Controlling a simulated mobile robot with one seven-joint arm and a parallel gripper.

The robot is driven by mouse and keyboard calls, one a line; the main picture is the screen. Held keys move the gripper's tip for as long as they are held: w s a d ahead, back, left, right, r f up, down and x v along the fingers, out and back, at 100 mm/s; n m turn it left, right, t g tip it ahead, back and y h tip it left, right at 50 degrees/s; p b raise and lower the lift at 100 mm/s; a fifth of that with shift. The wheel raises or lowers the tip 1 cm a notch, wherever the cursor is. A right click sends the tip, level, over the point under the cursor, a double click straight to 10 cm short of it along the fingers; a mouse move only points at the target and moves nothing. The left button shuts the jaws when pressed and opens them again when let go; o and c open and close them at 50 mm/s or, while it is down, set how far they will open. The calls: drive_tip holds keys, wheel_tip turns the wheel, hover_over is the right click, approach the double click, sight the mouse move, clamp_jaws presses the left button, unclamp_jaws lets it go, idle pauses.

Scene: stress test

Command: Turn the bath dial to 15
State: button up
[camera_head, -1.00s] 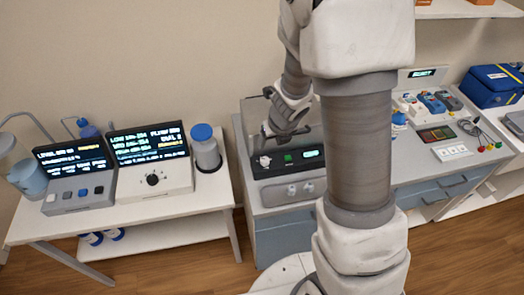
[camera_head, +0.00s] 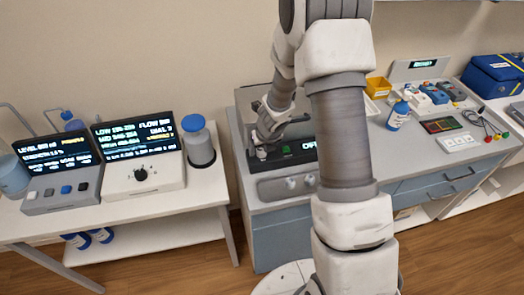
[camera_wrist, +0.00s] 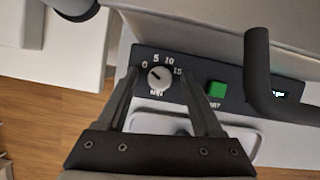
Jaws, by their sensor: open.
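The bath dial (camera_wrist: 160,79) is a white round knob on a dark panel, with 0, 5, 10 and 15 printed in an arc around it. Its exact setting is too small to read surely. My gripper (camera_wrist: 158,72) is open, with one finger on each side of the dial in the wrist view; I cannot tell whether either touches it. In the head view my gripper (camera_head: 258,146) is down at the left end of the bath's front panel (camera_head: 288,155), largely hiding the dial. A green button (camera_wrist: 216,89) sits right of the dial.
A dark curved bar (camera_wrist: 262,75) crosses the panel's right side in the wrist view. A left table holds a white device with a black knob (camera_head: 140,173) and a blue-capped bottle (camera_head: 198,142). A blue-and-white bottle (camera_head: 399,115) stands right of my arm.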

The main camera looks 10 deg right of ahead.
clamp_jaws()
idle(0.4)
drive_tip(key=shift+m, duration=0.3)
drive_tip(key=m+p, duration=0.1)
drive_tip(key=m, duration=0.1)
drive_tip(key=m+h+p, duration=0.1)
drive_tip(key=shift+a+r+m+h, duration=0.1)
drive_tip(key=shift+a+m+h, duration=0.05)
drive_tip(key=shift+m+h, duration=0.2)
drive_tip(key=m+h+p, duration=0.1)
drive_tip(key=m, duration=0.1)
drive_tip(key=m+g+p, duration=0.1)
drive_tip(key=m+p, duration=0.1)
drive_tip(key=m, duration=0.1)
drive_tip(key=shift+w+a+m+h, duration=0.1)
drive_tip(key=shift+m+h, duration=0.15)
drive_tip(key=shift+h, duration=0.1)
drive_tip(key=m, duration=0.1)
drive_tip(key=m+g, duration=0.1)
drive_tip(key=m, duration=0.1)
drive_tip(key=shift+f+m+h, duration=0.2)
drive_tip(key=shift+m+h, duration=0.1)
drive_tip(key=shift+h, duration=0.1)
drive_tip(key=shift+w+m+g+h+b, duration=0.15)
drive_tip(key=shift+m+g, duration=0.3)
drive_tip(key=shift+m, duration=0.65)
drive_tip(key=shift+m+g+h+b, duration=0.25)
drive_tip(key=shift+m+g, duration=0.2)
drive_tip(key=shift+m, duration=0.65)
